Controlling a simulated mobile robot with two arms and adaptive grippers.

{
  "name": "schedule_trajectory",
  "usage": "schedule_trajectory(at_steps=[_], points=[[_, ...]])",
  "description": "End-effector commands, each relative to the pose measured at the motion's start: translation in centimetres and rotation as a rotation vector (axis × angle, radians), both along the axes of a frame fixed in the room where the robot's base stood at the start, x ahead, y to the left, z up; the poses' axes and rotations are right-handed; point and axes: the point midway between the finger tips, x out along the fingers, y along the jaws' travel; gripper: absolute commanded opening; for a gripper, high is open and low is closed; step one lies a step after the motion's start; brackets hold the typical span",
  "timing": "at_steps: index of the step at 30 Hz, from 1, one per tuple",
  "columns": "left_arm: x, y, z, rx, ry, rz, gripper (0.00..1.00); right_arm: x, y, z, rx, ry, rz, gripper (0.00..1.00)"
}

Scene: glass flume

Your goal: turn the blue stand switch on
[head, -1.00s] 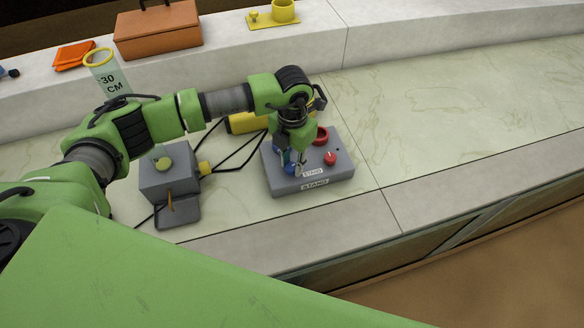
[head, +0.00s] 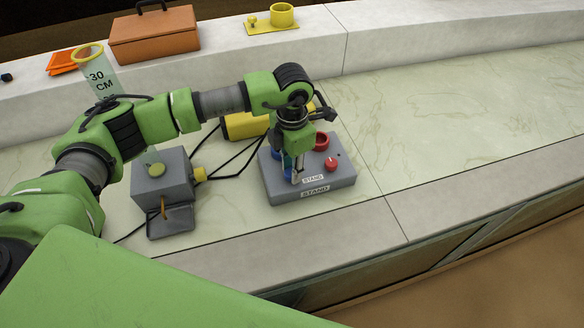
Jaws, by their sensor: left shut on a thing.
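The grey control box (head: 338,184) stands on the pale stone counter, with STAND labels on its top and front. The blue stand switch (head: 288,176) is at the left of its top, mostly hidden behind my fingers. My left gripper (head: 293,174) points down from above and is shut on the blue switch. I cannot tell from this view which way the switch is turned. My right gripper is not in view.
Two red controls, a ring-shaped one (head: 321,142) and a knob (head: 331,165), sit close right of my gripper. A grey device (head: 165,180) with black cables stands left. A yellow object (head: 243,126) lies behind. The counter's right side is clear.

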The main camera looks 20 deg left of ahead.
Motion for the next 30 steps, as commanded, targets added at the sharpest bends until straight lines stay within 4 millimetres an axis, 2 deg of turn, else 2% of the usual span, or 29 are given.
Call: schedule_trajectory(at_steps=[4,5,6,7,16,20,23,30], points=[[0.1,0.0,0.1,-0.001,-0.002,-0.001,0.01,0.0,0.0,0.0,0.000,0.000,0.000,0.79],[0.1,0.0,0.1,-0.001,-0.002,-0.001,0.28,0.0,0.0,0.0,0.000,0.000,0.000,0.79],[0.1,0.0,0.1,-0.001,-0.002,-0.001,0.38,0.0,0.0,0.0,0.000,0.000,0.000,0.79],[0.1,0.0,0.1,-0.001,-0.002,0.000,0.39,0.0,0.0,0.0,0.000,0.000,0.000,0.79],[0.0,0.0,0.1,-0.001,-0.001,0.001,0.39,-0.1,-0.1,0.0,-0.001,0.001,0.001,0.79],[0.1,0.0,0.9,-0.001,-0.003,0.001,0.39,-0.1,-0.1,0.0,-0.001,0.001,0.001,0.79],[0.2,0.0,2.4,-0.001,-0.004,0.000,0.39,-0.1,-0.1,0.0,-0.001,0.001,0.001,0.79],[0.1,0.0,7.6,0.000,-0.005,0.000,0.39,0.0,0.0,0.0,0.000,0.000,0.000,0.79]])
